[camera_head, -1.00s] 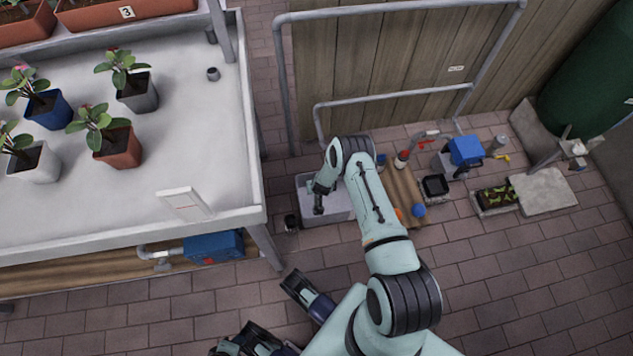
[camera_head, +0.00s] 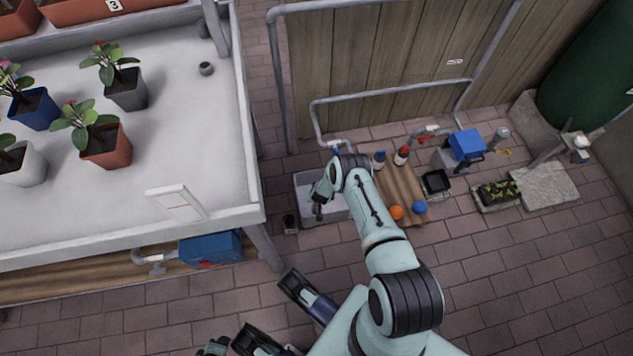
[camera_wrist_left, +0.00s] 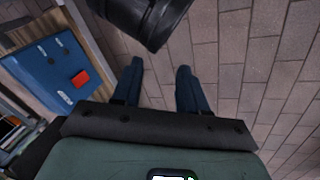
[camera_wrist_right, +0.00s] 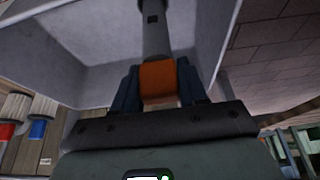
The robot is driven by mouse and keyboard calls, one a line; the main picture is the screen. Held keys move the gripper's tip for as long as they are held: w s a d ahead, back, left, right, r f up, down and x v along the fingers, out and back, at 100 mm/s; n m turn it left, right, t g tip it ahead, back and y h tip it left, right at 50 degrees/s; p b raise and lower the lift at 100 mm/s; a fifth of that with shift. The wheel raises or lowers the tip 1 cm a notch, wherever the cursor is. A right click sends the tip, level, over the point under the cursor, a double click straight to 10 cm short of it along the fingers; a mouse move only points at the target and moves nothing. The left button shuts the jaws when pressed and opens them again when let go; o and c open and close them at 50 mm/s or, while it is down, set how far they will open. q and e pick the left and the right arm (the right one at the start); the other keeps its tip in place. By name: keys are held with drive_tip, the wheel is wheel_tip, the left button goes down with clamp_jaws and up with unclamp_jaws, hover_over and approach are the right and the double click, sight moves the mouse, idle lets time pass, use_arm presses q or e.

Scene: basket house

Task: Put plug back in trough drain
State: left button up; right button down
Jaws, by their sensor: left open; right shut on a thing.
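The grey trough (camera_head: 335,217) stands on the paving by the fence, and its pale walls fill the upper right wrist view (camera_wrist_right: 60,60). My right gripper (camera_head: 318,210) reaches down into it. In the right wrist view my right gripper (camera_wrist_right: 157,92) is shut on the plug, an orange block (camera_wrist_right: 157,78) in line with a grey round stem (camera_wrist_right: 154,30). The stem's far end is out of frame and the drain is hidden, so I cannot tell whether they meet. My left gripper (camera_wrist_left: 158,88) is open and empty above the paving, away from the trough.
A white bench (camera_head: 200,120) with potted plants stands left, with a blue box (camera_head: 210,248) beneath it. A wooden board (camera_head: 402,184) right of the trough holds bottles and orange and blue balls. A small dark pot (camera_head: 290,222) stands left of the trough. Front-right paving is clear.

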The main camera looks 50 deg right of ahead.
drive_tip(key=shift+f, duration=0.25)
drive_tip(key=c, duration=0.6)
unclamp_jaws()
use_arm(q)
drive_tip(key=shift+w+a+f, duration=0.2)
drive_tip(key=shift+w+f, duration=0.05)
drive_tip(key=shift+w, duration=0.1)
